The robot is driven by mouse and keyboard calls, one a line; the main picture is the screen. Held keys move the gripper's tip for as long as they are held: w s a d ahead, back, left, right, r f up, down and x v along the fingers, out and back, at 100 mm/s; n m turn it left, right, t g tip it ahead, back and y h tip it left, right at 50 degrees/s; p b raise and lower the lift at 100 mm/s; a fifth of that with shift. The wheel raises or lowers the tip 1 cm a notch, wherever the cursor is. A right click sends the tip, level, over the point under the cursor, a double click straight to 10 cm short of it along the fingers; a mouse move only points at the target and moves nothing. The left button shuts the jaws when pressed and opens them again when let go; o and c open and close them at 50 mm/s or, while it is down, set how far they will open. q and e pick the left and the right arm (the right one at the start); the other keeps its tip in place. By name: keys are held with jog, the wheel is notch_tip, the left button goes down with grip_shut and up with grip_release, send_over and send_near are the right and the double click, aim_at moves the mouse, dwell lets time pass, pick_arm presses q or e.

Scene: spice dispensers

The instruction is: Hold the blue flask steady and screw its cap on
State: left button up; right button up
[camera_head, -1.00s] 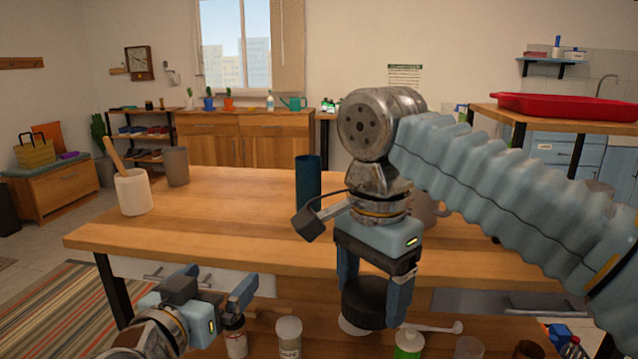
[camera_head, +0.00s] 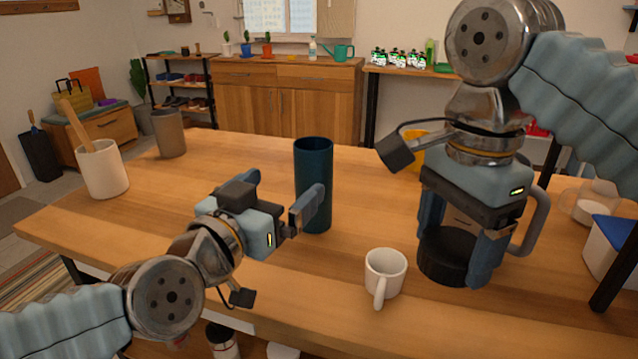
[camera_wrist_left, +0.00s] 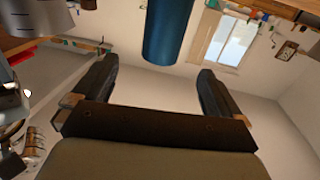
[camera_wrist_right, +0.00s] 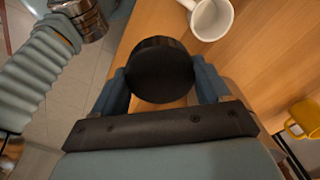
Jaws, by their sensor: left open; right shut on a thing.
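The blue flask (camera_head: 313,165), a dark teal open-topped cylinder, stands upright on the wooden table (camera_head: 215,170). My left gripper (camera_head: 283,192) is open beside it; its near finger overlaps the flask's left side in the head view. In the left wrist view the flask (camera_wrist_left: 168,28) shows beyond and between the spread fingers (camera_wrist_left: 160,72). My right gripper (camera_head: 455,262) is shut on the round black cap (camera_head: 445,257), right of the flask and apart from it. The cap (camera_wrist_right: 160,70) also shows between the fingers in the right wrist view. Its underside is hidden.
A white mug (camera_head: 385,268) stands between the flask and the right gripper. A yellow mug (camera_head: 411,154) is partly hidden behind the right arm. A white crock (camera_head: 103,172) with a wooden spoon and a grey cup (camera_head: 168,134) stand at left. The table's left middle is clear.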

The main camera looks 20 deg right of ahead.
aim_at(306, 167)
pick_arm(q)
jog(key=x, duration=0.6)
jog(key=shift+w+d, duration=0.25)
jog(key=shift+w, duration=0.05)
jog(key=shift+p+x, duration=0.35)
jog(key=shift+x, duration=2.2)
pick_arm(e)
jog(key=shift+r, duration=0.35)
pick_arm(q)
jog(key=shift+w+a+f, duration=0.1)
jog(key=shift+f, duration=0.05)
jog(key=c, duration=1.6)
jog(key=shift+r, duration=0.2)
